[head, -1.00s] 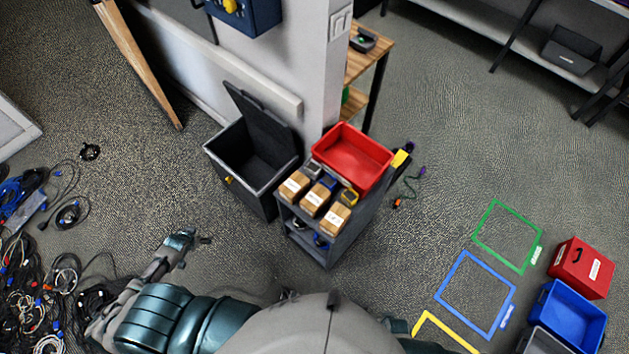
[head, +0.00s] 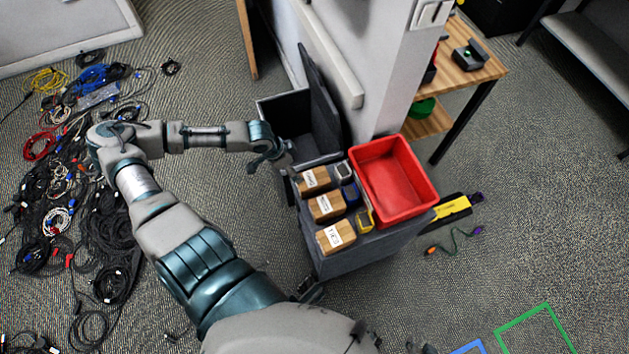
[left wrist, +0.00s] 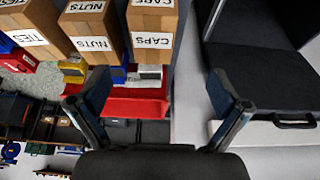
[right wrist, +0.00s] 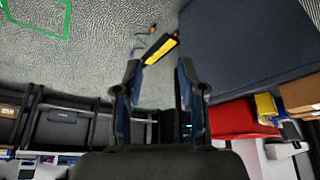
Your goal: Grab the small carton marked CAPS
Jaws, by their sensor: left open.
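The small CAPS carton (left wrist: 152,40) is a brown box with a white label. In the left wrist view it stands upright at the top, just ahead of my open fingers. In the head view it is the rearmost of three cartons (head: 313,180) on the cart top. My left gripper (head: 272,155) is beside it, to its left and rear, near the black bin. Its fingers (left wrist: 160,85) are spread wide and empty. My right gripper (right wrist: 157,75) has its fingers apart with nothing between them, close to the dark cart side; in the head view I cannot make it out clearly.
The NUTS carton (head: 327,206) and TIES carton (head: 336,238) stand in the same row. A red tray (head: 407,168) and small coloured items fill the rest of the cart top. The open black bin (head: 285,112) and wall are behind. Tangled cables (head: 60,200) cover the left floor.

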